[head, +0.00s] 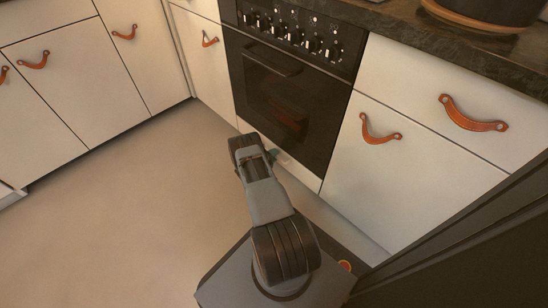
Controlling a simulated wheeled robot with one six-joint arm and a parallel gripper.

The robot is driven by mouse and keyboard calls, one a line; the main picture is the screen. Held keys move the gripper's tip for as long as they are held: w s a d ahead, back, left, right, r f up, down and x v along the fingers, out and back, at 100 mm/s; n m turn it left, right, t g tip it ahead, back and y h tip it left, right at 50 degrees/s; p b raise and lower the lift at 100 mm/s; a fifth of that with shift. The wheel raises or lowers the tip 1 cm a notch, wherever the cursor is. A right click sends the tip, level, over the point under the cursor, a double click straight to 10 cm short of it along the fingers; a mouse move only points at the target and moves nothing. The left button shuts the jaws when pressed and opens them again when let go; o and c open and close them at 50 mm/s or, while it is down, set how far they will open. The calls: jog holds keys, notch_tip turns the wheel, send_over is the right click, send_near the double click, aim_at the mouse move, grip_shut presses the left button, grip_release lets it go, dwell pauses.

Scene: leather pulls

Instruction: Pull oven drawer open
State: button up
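The oven (285,95) is dark, with a glass door, a bar handle and a row of knobs above. Under its door runs a narrow white panel, the oven drawer (304,175), which looks flush with the cabinet fronts. My gripper (273,155) is low in front of this panel, at the far end of my arm. Only a small greenish-grey part of it shows past the wrist. The arm hides its fingers and the middle and left of the drawer. I cannot tell whether the gripper is open or touches the drawer, and no drawer pull is visible.
White cabinets with orange leather pulls (380,132) stand right of the oven and along the left wall. A dark countertop (400,25) carries a dark pot (490,10) at the upper right. The beige floor (120,210) is clear on the left.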

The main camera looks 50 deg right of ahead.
jog(key=shift+d, duration=0.25)
grip_shut()
dwell(0.5)
